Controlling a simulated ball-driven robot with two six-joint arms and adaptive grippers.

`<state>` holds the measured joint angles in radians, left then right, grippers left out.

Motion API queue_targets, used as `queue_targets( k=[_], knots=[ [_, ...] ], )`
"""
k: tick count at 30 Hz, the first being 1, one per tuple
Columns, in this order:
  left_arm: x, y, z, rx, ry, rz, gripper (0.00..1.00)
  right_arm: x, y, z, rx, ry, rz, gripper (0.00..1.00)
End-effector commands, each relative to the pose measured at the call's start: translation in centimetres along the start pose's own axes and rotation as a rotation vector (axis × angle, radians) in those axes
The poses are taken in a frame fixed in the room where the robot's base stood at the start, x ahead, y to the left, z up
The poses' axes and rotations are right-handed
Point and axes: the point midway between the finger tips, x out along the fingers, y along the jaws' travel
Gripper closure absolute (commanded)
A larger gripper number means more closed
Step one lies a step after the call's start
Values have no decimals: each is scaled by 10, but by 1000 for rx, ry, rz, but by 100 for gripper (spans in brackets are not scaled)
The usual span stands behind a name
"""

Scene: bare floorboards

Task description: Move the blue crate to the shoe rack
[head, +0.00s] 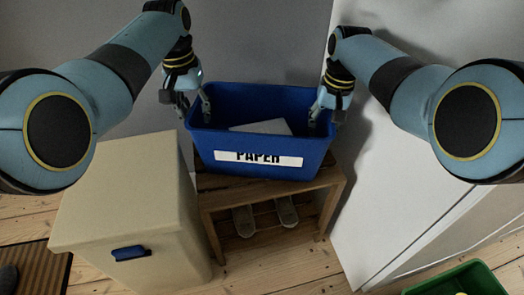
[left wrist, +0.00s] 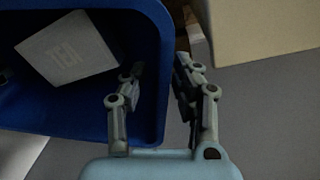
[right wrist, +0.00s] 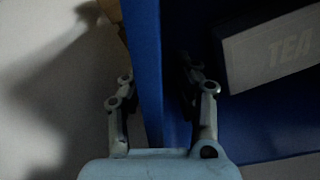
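The blue crate (head: 213,153), labelled PAPER, appears to sit upright on top of the wooden shoe rack (head: 262,191). A pale box marked TEA (head: 262,128) lies in the crate; it also shows in the left wrist view (left wrist: 70,50) and the right wrist view (right wrist: 275,50). My left gripper (head: 193,106) is open astride the crate's left wall (left wrist: 158,100), one finger inside and one outside. My right gripper (head: 327,104) is open astride the right wall (right wrist: 143,60), with a visible gap between its fingers. Contact with the walls is hard to tell.
A tall beige cabinet (head: 120,195) with a blue item (head: 130,253) on its front stands close at left. Light shoes (head: 288,211) sit under the rack top. A white panel (head: 390,190) stands close at right. A green crate (head: 460,280) is at lower right.

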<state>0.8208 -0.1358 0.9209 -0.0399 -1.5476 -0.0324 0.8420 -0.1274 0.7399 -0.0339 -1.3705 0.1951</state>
Motion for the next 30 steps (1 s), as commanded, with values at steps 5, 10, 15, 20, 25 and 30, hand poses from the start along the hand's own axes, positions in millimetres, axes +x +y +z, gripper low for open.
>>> queue_targets(
  k=[5, 10, 15, 20, 25, 30],
  knots=[
    [-29, 0, -1, 0, 6, 0, 71, 0, 0, 0, 0, 0, 0, 71],
    [-69, 0, -2, 0, 7, 0, 71, 0, 0, 0, 0, 0, 0, 71],
    [-100, 0, -1, 0, 4, 0, 71, 0, 0, 0, 0, 0, 0, 71],
    [-114, 0, 0, 0, 1, 0, 71, -1, 0, 0, 0, 1, 0, 71],
    [-117, 0, 0, 0, 1, 0, 71, -17, 0, -1, 0, 3, -1, 71],
    [-116, 0, 0, 0, 1, 0, 71, -47, -1, -1, 0, 3, -2, 71]
  ],
)
